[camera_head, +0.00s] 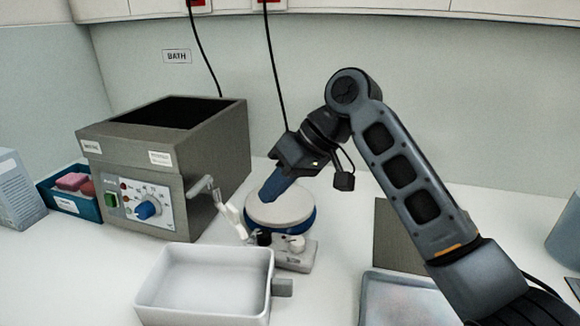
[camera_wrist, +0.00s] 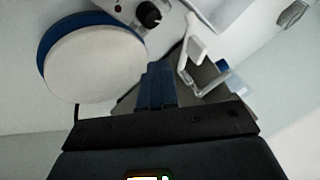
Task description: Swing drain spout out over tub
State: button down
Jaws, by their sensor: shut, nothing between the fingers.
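The grey bath (camera_head: 215,150) stands at the back left, with a grey valve piece (camera_head: 203,186) on its front right corner. What looks like the white drain spout (camera_head: 236,222) slants down below it, close to the round-topped device. A white spout-like frame also shows in the wrist view (camera_wrist: 190,48). The white rectangular tub (camera_head: 153,292) sits in front of the bath, empty. My gripper (camera_head: 268,194) points down over the round white top, right of the spout, and looks apart from it. Its blue fingers (camera_wrist: 157,84) are together and empty.
A white-topped device with a blue rim (camera_head: 280,207) stands below my gripper, beside the spout; its top shows in the wrist view (camera_wrist: 95,63). A blue bin (camera_head: 75,203) is far left. A metal tray (camera_head: 400,300) lies front right. Black cords hang behind.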

aim_at(230, 213)
jog(key=shift+s+a+f+p, duration=0.2)
jog(key=shift+s+a, duration=0.4)
jog(key=shift+a, duration=0.35)
jog(key=shift+s+a+f+p, duration=0.15)
jog(key=shift+s+a, duration=0.4)
jog(key=shift+a, duration=0.35)
jog(key=shift+a, duration=0.1)
